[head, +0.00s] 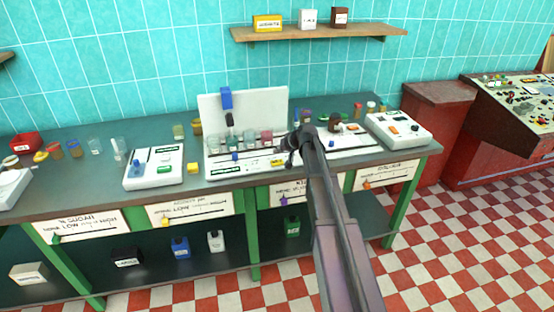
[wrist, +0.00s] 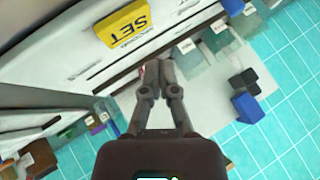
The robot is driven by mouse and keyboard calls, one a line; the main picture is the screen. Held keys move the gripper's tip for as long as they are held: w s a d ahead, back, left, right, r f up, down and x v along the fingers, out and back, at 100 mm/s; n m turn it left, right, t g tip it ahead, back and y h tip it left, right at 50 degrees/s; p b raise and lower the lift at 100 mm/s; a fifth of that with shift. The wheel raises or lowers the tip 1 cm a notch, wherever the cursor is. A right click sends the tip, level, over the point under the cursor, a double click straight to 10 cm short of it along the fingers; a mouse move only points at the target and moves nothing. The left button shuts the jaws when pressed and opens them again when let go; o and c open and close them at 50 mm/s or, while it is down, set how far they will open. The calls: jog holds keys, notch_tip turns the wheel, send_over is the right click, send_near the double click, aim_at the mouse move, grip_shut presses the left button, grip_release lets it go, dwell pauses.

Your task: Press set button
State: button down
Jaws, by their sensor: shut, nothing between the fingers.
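The yellow button marked SET (wrist: 123,25) shows at the top of the wrist view, upside down, on a white machine. In the head view a small yellow patch (head: 278,162), likely the same button, is on the front of the white machine (head: 222,171) at mid-counter. My gripper (head: 291,153) is over the right part of this machine, just right of and above the yellow patch. In the wrist view my gripper (wrist: 157,70) has its fingertips together and empty, below and to the right of the button in the picture. I see no contact with the button.
Several small jars (head: 250,138) stand in a row on the machine before a white upright panel (head: 270,105) with a blue block (head: 226,98). Another white device (head: 154,167) stands to the left, and one (head: 398,130) to the right. A wooden shelf (head: 320,33) hangs above.

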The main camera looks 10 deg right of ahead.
jog(key=shift+r+p, duration=1.1)
jog(key=shift+r, duration=0.25)
jog(key=s+a+f+g+h, duration=0.1)
jog(key=s+a+f+g, duration=0.1)
jog(key=s, duration=1)
jog(key=s+a+f+n+g+h, duration=0.1)
jog(key=s+a+g+h, duration=0.1)
jog(key=s, duration=1)
jog(key=s+a+f+g+h, duration=0.2)
jog(key=s+a+g, duration=0.1)
jog(key=s, duration=0.9)
jog(key=shift+s+a+f+n, duration=0.15)
jog(key=shift+s+f+n, duration=0.15)
jog(key=shift+f+n, duration=0.1)
